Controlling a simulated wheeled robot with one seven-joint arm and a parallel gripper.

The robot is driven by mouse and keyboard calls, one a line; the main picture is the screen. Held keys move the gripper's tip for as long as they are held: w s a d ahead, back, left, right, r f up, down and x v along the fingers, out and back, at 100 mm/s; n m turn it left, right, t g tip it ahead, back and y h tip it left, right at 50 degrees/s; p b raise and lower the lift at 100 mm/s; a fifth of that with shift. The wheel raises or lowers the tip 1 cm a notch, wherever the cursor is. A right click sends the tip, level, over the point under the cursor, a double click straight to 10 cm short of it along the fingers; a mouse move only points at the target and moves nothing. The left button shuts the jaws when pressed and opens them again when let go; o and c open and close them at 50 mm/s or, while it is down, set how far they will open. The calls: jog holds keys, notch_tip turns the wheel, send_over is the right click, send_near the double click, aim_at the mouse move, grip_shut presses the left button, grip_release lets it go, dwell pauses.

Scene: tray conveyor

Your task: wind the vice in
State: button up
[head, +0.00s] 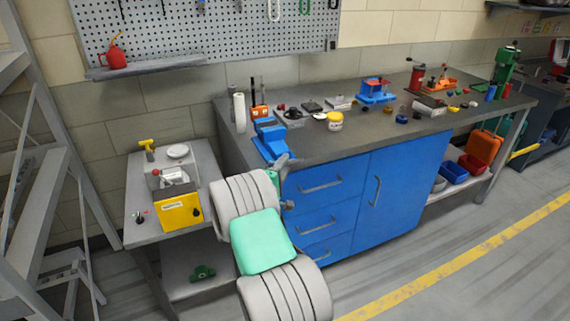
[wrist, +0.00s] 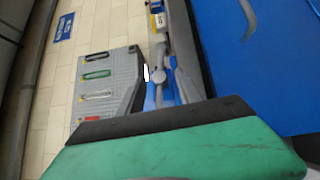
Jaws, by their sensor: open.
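The blue vice (head: 270,140) is mounted at the left front corner of the workbench. Its grey hub and bar (wrist: 160,76) show near the middle of the wrist view, with blue vice parts behind. My gripper (head: 289,183) is open in front of the bench corner, close to the vice's front end. My arm hides part of it, and I cannot tell whether it touches the bar.
The workbench (head: 350,150) has blue drawers and carries several tools, including a yellow-lidded tub (head: 335,121). A small grey table (head: 140,205) with a yellow-fronted box (head: 181,212) stands at left. Open floor lies at right, with a yellow line (head: 450,265).

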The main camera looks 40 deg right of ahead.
jog(key=shift+w+d, duration=0.25)
jog(key=shift+d, duration=0.2)
grip_shut()
dwell(0.3)
